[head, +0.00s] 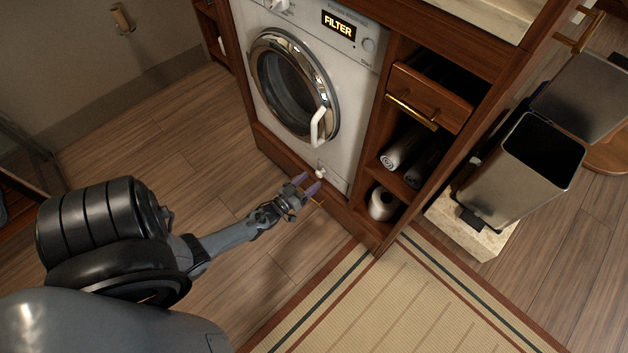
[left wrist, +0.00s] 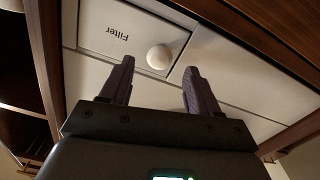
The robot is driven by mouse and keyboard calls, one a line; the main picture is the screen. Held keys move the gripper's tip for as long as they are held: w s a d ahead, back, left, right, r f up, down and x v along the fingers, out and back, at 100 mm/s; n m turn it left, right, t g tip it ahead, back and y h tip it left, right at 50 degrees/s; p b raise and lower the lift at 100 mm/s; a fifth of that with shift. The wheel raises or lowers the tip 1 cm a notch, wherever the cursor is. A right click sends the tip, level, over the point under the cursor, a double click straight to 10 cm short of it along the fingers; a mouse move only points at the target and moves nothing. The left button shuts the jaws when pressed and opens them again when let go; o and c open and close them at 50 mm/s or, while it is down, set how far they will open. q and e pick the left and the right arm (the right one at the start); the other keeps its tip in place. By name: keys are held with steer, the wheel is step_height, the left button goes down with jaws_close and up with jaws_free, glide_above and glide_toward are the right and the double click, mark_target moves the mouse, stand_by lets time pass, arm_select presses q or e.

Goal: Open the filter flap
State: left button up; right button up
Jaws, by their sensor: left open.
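The filter flap (head: 333,179) is a small white panel at the bottom right of the washing machine's front. In the left wrist view the flap (left wrist: 115,42) reads "Filter" upside down and looks shut, with a round white knob (left wrist: 159,57) on it. The knob also shows in the head view (head: 320,173). My left gripper (head: 308,185) is open just in front of the flap. In the left wrist view its two purple fingers (left wrist: 157,78) point at the flap, with the knob between their tips in the picture. Whether they touch it I cannot tell. My right gripper is out of view.
The washing machine (head: 350,105) has a round door with a white handle and a lit "FILTER" display (head: 339,24). To its right are a wooden drawer (head: 432,97) and shelves with rolls (head: 383,204). A metal bin (head: 505,190) stands further right. The wooden floor in front is clear.

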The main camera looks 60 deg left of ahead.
mark_target(318, 175)
arm_select(q)
steer(key=shift+b+x, duration=0.5)
steer(key=shift+x, duration=1.1)
steer(key=shift+c, duration=0.2)
jaws_close()
